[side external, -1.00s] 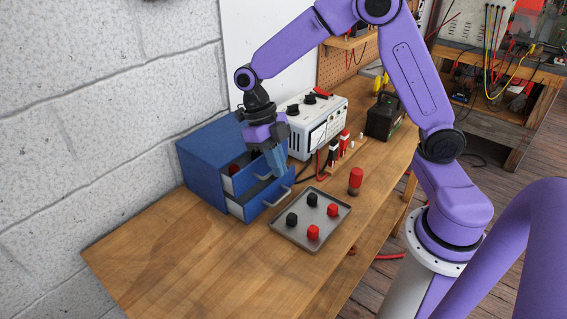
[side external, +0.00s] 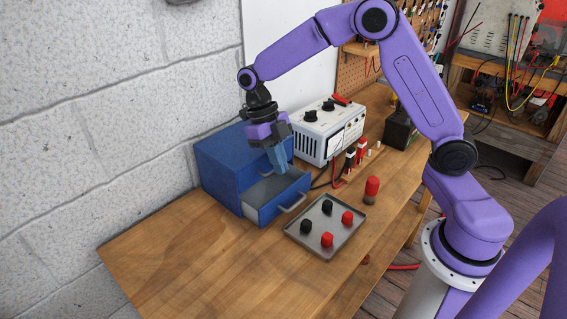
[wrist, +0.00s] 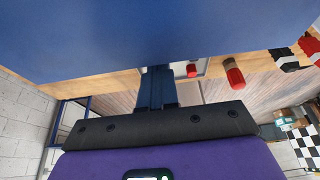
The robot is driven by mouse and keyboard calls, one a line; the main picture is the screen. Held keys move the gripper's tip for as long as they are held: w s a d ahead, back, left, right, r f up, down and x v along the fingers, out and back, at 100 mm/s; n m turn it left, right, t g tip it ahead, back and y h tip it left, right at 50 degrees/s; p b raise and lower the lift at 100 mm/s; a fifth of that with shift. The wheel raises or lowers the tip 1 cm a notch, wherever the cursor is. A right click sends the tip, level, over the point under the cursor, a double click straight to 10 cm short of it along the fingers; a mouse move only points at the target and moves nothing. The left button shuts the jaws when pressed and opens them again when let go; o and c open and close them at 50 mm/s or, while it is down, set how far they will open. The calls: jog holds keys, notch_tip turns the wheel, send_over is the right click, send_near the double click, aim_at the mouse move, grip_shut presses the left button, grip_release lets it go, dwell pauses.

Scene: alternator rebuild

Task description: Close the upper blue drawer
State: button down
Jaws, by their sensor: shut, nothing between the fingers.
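The blue cabinet (side external: 222,167) stands against the wall in the side view. Its upper drawer front (side external: 251,174) looks flush, or nearly flush, with the cabinet face; its handle is hidden behind my fingers. The lower drawer (side external: 264,211) is pulled out, and its visible inside looks empty. My gripper (side external: 282,171) is shut and empty, pointing down just in front of the upper drawer front, above the open lower drawer. Contact cannot be told. In the wrist view the shut fingers (wrist: 157,88) reach up to a broad blue surface (wrist: 150,35) that fills the top.
A grey tray (side external: 314,241) with red and black knobs lies right of the open drawer. A red-topped cylinder (side external: 371,188) stands beyond it. A white instrument box (side external: 326,135) stands behind my gripper. The bench's front left (side external: 185,250) is clear.

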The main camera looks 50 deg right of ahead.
jog(key=shift+w+d+r+t, duration=0.1)
jog(key=shift+w+t, duration=0.2)
jog(key=shift+w, duration=0.1)
jog(key=s, duration=0.4)
jog(key=s+v, duration=0.1)
jog(key=v, duration=0.9)
jog(key=s+f+m+t, duration=0.2)
jog(key=s+m, duration=0.9)
jog(key=s, duration=0.1)
jog(key=s+d+f+m+t, duration=0.1)
jog(key=s+f+m+t, duration=0.1)
jog(key=s+m, duration=1)
jog(key=shift+d+f+m, duration=0.2)
jog(key=shift+f+m, duration=0.1)
jog(key=shift+f, duration=0.05)
